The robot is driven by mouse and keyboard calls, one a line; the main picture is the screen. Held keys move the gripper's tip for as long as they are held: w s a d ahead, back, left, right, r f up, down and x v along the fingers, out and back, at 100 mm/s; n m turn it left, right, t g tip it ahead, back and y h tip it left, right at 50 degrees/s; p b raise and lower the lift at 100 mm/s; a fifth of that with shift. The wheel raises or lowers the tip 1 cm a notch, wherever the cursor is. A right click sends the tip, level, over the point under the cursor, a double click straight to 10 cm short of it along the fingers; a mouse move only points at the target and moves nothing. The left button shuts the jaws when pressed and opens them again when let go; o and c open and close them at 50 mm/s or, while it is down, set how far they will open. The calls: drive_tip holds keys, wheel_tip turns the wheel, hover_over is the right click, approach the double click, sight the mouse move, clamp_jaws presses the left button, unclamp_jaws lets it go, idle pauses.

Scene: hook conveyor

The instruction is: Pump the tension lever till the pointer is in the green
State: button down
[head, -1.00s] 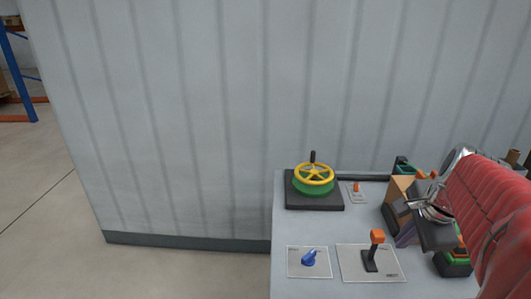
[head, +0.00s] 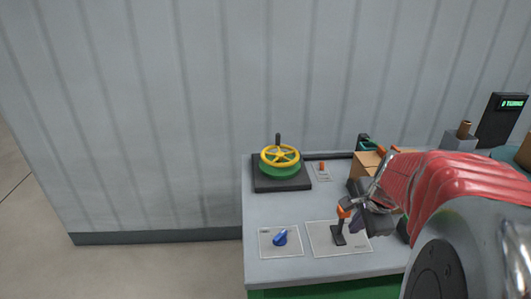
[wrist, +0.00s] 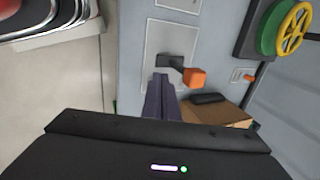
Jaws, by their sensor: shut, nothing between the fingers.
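A black lever (head: 338,235) with an orange knob stands on a pale plate at the front of the bench. It also shows in the wrist view, where the orange knob (wrist: 195,78) sits just right of the fingertips. My gripper (head: 356,222) is shut and empty, its dark purple fingers right beside the lever; I cannot tell whether they touch it. The fingers (wrist: 161,90) point toward the lever's base in the wrist view. The plate's lettering is too small to read. I see no gauge pointer or green zone in either view.
A yellow handwheel (head: 280,156) on a green hub stands at the bench's back left. A blue knob (head: 280,238) is left of the lever, and a small orange switch (head: 322,168) behind it. A cardboard box (head: 366,165) and a dark display post (head: 503,118) are to the right.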

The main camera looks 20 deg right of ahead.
sight(341, 221)
drive_tip(key=shift+w+d+f, duration=0.15)
drive_tip(key=shift+w+d, duration=0.05)
drive_tip(key=shift+w, duration=0.5)
drive_tip(key=shift+w+d+f, duration=0.1)
drive_tip(key=shift+w+d, duration=0.15)
drive_tip(key=shift+w, duration=0.4)
drive_tip(key=shift+w+d+f, duration=0.15)
drive_tip(key=shift+w+d, duration=0.05)
drive_tip(key=shift+w, duration=0.5)
